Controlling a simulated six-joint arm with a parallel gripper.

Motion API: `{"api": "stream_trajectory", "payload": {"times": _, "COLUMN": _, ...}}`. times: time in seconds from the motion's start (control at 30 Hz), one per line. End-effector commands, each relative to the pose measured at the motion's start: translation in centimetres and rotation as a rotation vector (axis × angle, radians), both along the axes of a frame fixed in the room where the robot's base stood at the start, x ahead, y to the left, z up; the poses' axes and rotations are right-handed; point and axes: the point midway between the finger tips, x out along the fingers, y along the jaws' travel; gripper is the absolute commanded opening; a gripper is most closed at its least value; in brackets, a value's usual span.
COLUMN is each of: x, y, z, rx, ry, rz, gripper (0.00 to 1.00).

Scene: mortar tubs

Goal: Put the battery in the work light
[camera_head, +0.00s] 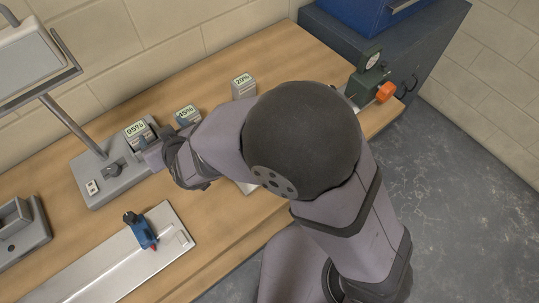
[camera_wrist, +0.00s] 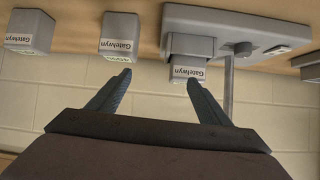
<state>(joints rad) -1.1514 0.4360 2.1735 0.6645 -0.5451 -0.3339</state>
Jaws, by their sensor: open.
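The work light has a grey base (camera_head: 112,178) on the bench at the left and a lamp head (camera_head: 28,62) on a slanted post. A grey battery reading 95% (camera_head: 137,130) stands upright at the back of this base. In the wrist view, turned upside down, the battery (camera_wrist: 187,73) sits in a darker socket on the base (camera_wrist: 215,30). Two more batteries, reading 15% (camera_head: 187,115) and what looks like 20% (camera_head: 243,87), stand to the right. My gripper (camera_wrist: 158,80) is open and empty close to the work light. In the head view my arm partly hides it.
A long metal plate (camera_head: 110,275) with a blue tool (camera_head: 140,230) on it lies at the front. A grey device (camera_head: 18,230) is at the left edge. A green device with an orange knob (camera_head: 385,92) and a blue box (camera_head: 360,18) are at the right. The wall is behind.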

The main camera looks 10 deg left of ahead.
Motion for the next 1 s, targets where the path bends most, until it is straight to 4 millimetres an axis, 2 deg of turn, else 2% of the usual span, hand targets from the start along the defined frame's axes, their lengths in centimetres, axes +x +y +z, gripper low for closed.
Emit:
{"api": "stream_trajectory", "payload": {"times": 0.03, "x": 1.8, "y": -2.2, "z": 0.0, "rx": -0.015, "ry": 0.036, "rz": -0.03, "gripper": 0.72}}
{"api": "stream_trajectory", "payload": {"times": 0.1, "x": 3.6, "y": -5.7, "z": -0.5, "rx": -0.048, "ry": 0.106, "rz": -0.067, "gripper": 0.72}}
{"api": "stream_trajectory", "payload": {"times": 0.17, "x": 4.8, "y": -9.2, "z": -1.0, "rx": -0.08, "ry": 0.172, "rz": -0.105, "gripper": 0.72}}
{"api": "stream_trajectory", "payload": {"times": 0.27, "x": 5.9, "y": -15.9, "z": -1.8, "rx": -0.139, "ry": 0.295, "rz": -0.179, "gripper": 0.72}}
{"api": "stream_trajectory", "payload": {"times": 0.3, "x": 5.9, "y": -18.7, "z": -2.2, "rx": -0.163, "ry": 0.346, "rz": -0.211, "gripper": 0.72}}
{"api": "stream_trajectory", "payload": {"times": 0.37, "x": 5.6, "y": -23.0, "z": -2.6, "rx": -0.199, "ry": 0.424, "rz": -0.265, "gripper": 0.72}}
{"api": "stream_trajectory", "payload": {"times": 0.4, "x": 5.0, "y": -25.8, "z": -2.9, "rx": -0.224, "ry": 0.476, "rz": -0.302, "gripper": 0.72}}
{"api": "stream_trajectory", "payload": {"times": 0.47, "x": 3.8, "y": -29.9, "z": -3.3, "rx": -0.258, "ry": 0.554, "rz": -0.36, "gripper": 0.72}}
{"api": "stream_trajectory", "payload": {"times": 0.5, "x": 2.8, "y": -32.4, "z": -3.4, "rx": -0.279, "ry": 0.605, "rz": -0.398, "gripper": 0.72}}
{"api": "stream_trajectory", "payload": {"times": 0.6, "x": -0.1, "y": -37.8, "z": -3.7, "rx": -0.326, "ry": 0.723, "rz": -0.489, "gripper": 0.72}}
{"api": "stream_trajectory", "payload": {"times": 0.7, "x": -3.0, "y": -41.7, "z": -3.7, "rx": -0.361, "ry": 0.82, "rz": -0.566, "gripper": 0.72}}
{"api": "stream_trajectory", "payload": {"times": 0.8, "x": -5.3, "y": -44.2, "z": -3.6, "rx": -0.386, "ry": 0.891, "rz": -0.62, "gripper": 0.72}}
{"api": "stream_trajectory", "payload": {"times": 0.9, "x": -6.7, "y": -45.5, "z": -3.5, "rx": -0.399, "ry": 0.933, "rz": -0.651, "gripper": 0.72}}
{"api": "stream_trajectory", "payload": {"times": 1.0, "x": -7.3, "y": -46.0, "z": -3.5, "rx": -0.405, "ry": 0.949, "rz": -0.663, "gripper": 0.72}}
